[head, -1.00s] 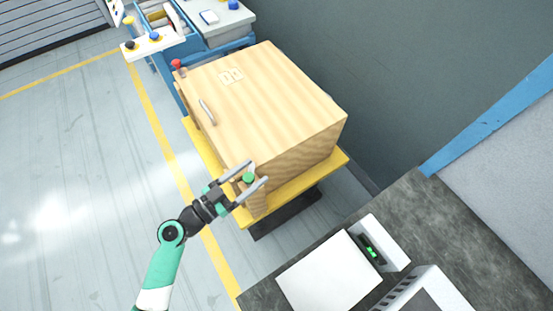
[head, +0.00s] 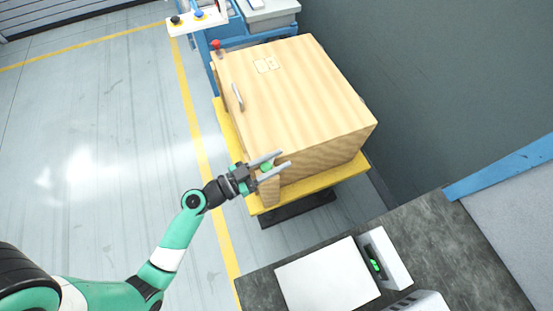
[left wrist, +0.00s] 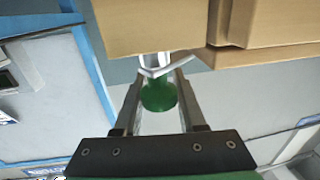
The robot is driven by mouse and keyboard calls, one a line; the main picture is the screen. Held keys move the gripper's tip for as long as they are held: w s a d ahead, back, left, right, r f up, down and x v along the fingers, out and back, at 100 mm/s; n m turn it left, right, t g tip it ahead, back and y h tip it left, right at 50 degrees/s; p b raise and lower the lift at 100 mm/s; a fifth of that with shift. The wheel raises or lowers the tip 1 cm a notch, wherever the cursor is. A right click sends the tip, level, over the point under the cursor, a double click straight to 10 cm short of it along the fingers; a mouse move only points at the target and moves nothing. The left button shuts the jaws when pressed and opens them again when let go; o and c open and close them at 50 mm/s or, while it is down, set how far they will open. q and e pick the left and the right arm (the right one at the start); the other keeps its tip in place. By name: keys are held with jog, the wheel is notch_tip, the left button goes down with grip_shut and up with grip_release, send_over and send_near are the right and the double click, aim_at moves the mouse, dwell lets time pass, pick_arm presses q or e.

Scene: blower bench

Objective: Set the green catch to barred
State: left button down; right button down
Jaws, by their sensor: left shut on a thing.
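The green catch (head: 266,166) is a round green knob at the near left corner of the wooden cabinet (head: 300,90). My left gripper (head: 284,160) has its two grey fingers on either side of the knob and is shut on it. In the left wrist view the green knob (left wrist: 158,95) sits between the fingers, with a pale metal piece just beyond it. The head view does not show clearly which setting the catch is in. My right gripper is not in view.
The cabinet has a grey handle (head: 238,97) and a red knob (head: 216,44) at its far left corner. It stands on a yellow platform (head: 325,180). A dark bench (head: 440,240) with a white plate (head: 325,278) lies at the near right. Floor at the left is clear.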

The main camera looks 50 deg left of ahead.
pick_arm(q)
jog(key=shift+f+n+y, duration=0.1)
jog(key=shift+n+y, duration=0.3)
jog(key=shift+y, duration=0.2)
jog(key=shift+a+n+y+p, duration=0.15)
jog(key=shift+n+y+p, duration=0.4)
jog(key=shift+y, duration=0.35)
jog(key=n+y+p, duration=0.1)
jog(key=y+p, duration=0.1)
jog(key=p, duration=0.1)
jog(key=n+y+p, duration=0.2)
jog(key=p, duration=0.1)
jog(key=a+r+n+y+p, duration=0.1)
jog(key=y+p, duration=0.1)
jog(key=p, duration=0.2)
jog(key=shift+y, duration=0.3)
jog(key=shift+s+a+f+n+g+y+p, duration=0.15)
jog(key=shift+n+g+y+p, duration=0.15)
jog(key=shift+n+y+p, duration=0.15)
jog(key=shift+w+a+f+n+g+y+p, duration=0.15)
jog(key=shift+n+g+y+p, duration=0.2)
jog(key=shift+y, duration=0.2)
jog(key=shift+s, duration=0.1)
jog(key=shift+c, duration=2.4)
grip_release()
jog(key=shift+s, duration=0.1)
